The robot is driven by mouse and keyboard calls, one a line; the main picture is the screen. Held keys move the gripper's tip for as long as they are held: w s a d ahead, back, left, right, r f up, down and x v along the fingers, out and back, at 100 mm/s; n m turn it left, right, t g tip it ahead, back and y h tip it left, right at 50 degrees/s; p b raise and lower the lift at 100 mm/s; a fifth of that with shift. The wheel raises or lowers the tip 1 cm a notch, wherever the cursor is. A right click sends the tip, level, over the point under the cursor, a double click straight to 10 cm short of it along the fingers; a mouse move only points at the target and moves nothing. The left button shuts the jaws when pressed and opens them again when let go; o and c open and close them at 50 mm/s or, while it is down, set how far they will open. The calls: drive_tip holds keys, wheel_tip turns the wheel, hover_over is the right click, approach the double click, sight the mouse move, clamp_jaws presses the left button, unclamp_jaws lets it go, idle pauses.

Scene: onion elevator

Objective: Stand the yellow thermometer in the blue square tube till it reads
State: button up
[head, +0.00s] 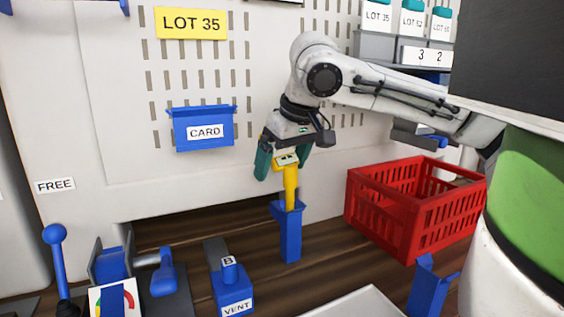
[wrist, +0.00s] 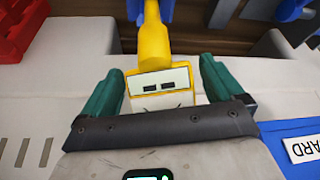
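The yellow thermometer (head: 291,187) stands upright with its lower end inside the blue square tube (head: 289,238). Its head has a pale display with two dark dash-like marks, clearest on the thermometer in the wrist view (wrist: 154,45). My gripper (head: 284,167) is just above the tube, its green fingers on either side of the thermometer's head. Small gaps show between the fingers and the head, so my gripper looks open in the wrist view (wrist: 162,72). The tube's top shows at that view's upper edge (wrist: 166,12). The thermometer's lower end is hidden in the tube.
A red crate (head: 413,222) stands to the right of the tube. A blue VENT part marked B (head: 233,288) and a blue-handled lever (head: 162,276) are at the front left. A CARD holder (head: 203,130) hangs on the white panel behind. A blue open-topped holder (head: 428,290) is front right.

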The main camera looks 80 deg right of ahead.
drive_tip(key=shift+o, duration=0.3)
drive_tip(key=v, duration=1)
drive_tip(key=shift+s+r+p, duration=0.15)
drive_tip(key=shift+r+p, duration=0.2)
